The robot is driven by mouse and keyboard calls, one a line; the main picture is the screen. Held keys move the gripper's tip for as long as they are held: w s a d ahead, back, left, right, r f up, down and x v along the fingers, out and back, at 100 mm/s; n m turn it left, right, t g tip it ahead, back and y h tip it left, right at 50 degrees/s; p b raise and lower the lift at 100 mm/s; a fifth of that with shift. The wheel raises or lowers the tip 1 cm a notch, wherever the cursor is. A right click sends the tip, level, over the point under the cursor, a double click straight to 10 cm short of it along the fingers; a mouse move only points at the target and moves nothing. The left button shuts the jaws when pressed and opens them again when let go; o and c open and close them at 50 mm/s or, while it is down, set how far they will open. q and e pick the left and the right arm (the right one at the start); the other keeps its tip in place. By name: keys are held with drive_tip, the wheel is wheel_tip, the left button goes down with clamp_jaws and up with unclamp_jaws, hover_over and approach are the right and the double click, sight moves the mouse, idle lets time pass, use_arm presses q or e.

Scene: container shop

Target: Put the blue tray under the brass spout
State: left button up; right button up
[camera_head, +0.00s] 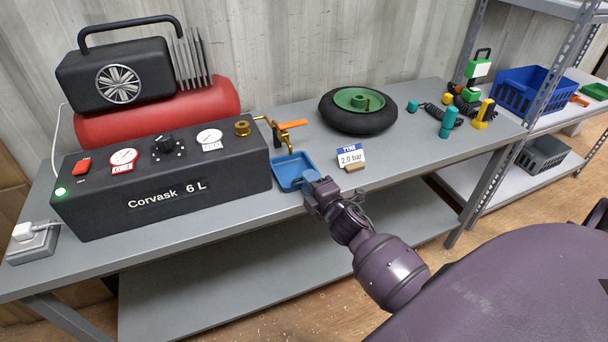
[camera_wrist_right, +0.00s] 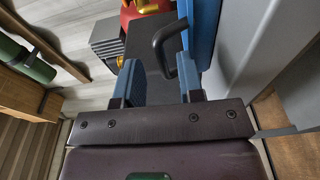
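The blue tray (camera_head: 285,173) is a small open tray on the grey bench, right of the black compressor box. The brass spout (camera_head: 271,126) with an orange lever (camera_head: 292,125) sticks out from the box's right side, above and behind the tray. My right gripper (camera_head: 309,184) is at the tray's near right corner, partly hiding it. In the wrist view its two blue-padded fingers (camera_wrist_right: 160,88) stand apart, with a blue surface, probably the tray (camera_wrist_right: 203,30), close to the right finger. I cannot tell whether they touch. My left gripper is not in view.
The black box (camera_head: 160,180) with gauges stands left. A dark curved bar (camera_wrist_right: 160,45) shows between the fingers. A shelf post (camera_head: 502,150) rises at the right.

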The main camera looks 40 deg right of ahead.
drive_tip(key=s+a+f+m+g, duration=0.2)
drive_tip(key=s+a+f+m, duration=0.1)
drive_tip(key=s, duration=0.5)
drive_tip(key=s+a+f+m+g+y, duration=0.1)
drive_tip(key=s+a+f+m+g, duration=0.1)
drive_tip(key=s+f+m, duration=0.3)
drive_tip(key=s+a+f+m+g, duration=0.3)
drive_tip(key=s+m, duration=0.4)
drive_tip(key=s, duration=0.6)
drive_tip(key=shift+a+f+m+y, duration=0.35)
drive_tip(key=shift+a+f, duration=0.2)
drive_tip(key=shift+a, duration=0.55)
